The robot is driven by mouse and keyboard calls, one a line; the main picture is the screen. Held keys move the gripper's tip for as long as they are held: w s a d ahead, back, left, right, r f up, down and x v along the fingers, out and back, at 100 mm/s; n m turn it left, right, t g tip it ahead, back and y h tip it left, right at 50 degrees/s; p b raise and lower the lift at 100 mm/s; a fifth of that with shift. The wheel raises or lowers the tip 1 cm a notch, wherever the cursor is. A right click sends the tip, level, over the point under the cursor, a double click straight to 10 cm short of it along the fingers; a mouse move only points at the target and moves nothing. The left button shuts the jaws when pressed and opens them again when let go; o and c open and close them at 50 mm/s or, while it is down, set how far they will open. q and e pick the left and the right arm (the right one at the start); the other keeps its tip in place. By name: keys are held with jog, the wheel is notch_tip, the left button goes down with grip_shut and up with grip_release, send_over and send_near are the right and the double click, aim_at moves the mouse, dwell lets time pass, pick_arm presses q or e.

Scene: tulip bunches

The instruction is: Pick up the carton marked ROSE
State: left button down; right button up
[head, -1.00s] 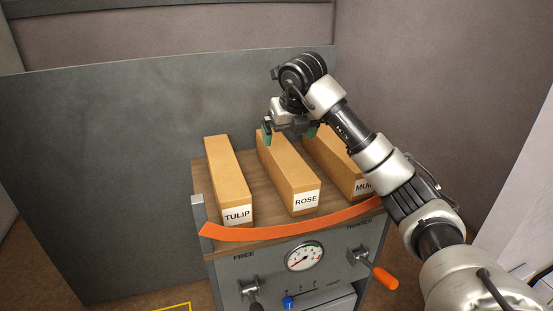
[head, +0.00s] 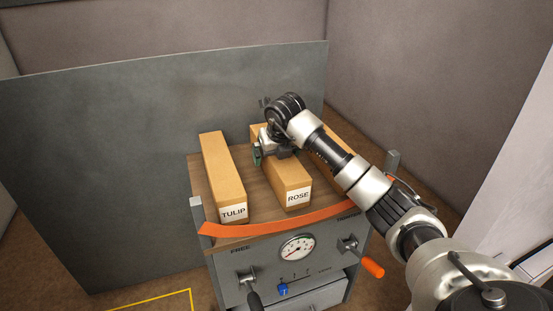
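The carton marked ROSE (head: 296,182) is a long tan box with a white label on its near end. It lies between two similar cartons on the wooden top (head: 262,207). My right gripper (head: 275,148) is low over the ROSE carton's middle. I cannot tell whether the fingers press on the carton. The carton appears to rest on the top. My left gripper is not in view.
The TULIP carton (head: 223,176) lies to the left, with a gap of bare wood. A third carton (head: 337,143) at right is mostly covered by my arm. An orange curved strip (head: 285,222) edges the front. A dark grey panel (head: 110,150) stands behind.

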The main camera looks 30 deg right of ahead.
jog(key=c, duration=1.3)
jog(key=shift+r, duration=0.1)
jog(key=shift+c, duration=0.4)
jog(key=shift+d, duration=0.1)
